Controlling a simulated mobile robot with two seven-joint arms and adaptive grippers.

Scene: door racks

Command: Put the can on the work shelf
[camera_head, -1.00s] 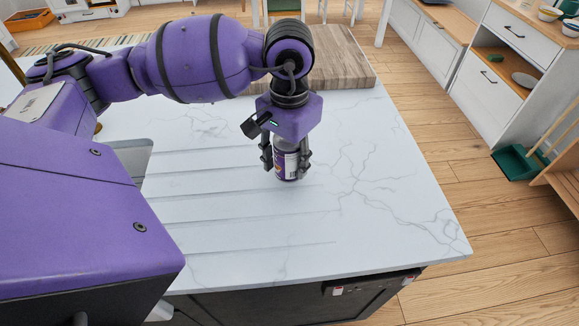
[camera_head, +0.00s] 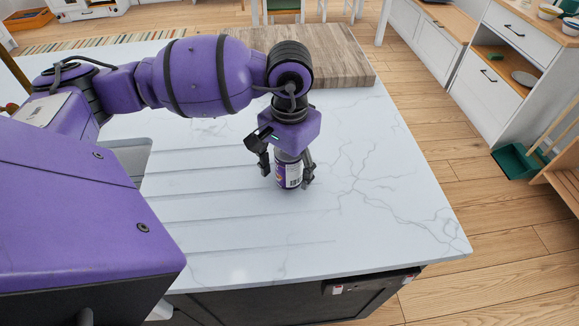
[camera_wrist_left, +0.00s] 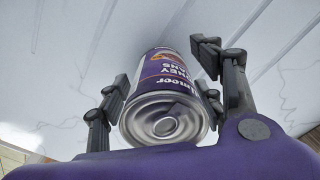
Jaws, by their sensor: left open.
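The can (camera_head: 289,173) has a purple and white label and stands upright on the white marbled countertop (camera_head: 390,215). My left gripper (camera_head: 286,177) points down over it with its fingers open, one on each side. In the left wrist view the can (camera_wrist_left: 165,112) shows its silver end and purple label between the fingers of my left gripper (camera_wrist_left: 160,68). A gap shows beside the can on the right; contact on the other side is hard to tell. I cannot tell which surface is the work shelf. My right gripper is not in view.
A wooden board (camera_head: 345,62) lies at the back of the countertop. Parallel grooves run across the counter left of the can. The counter right of the can is clear up to its edge. A white cabinet (camera_head: 500,65) and a green dustpan (camera_head: 518,162) are beyond, at right.

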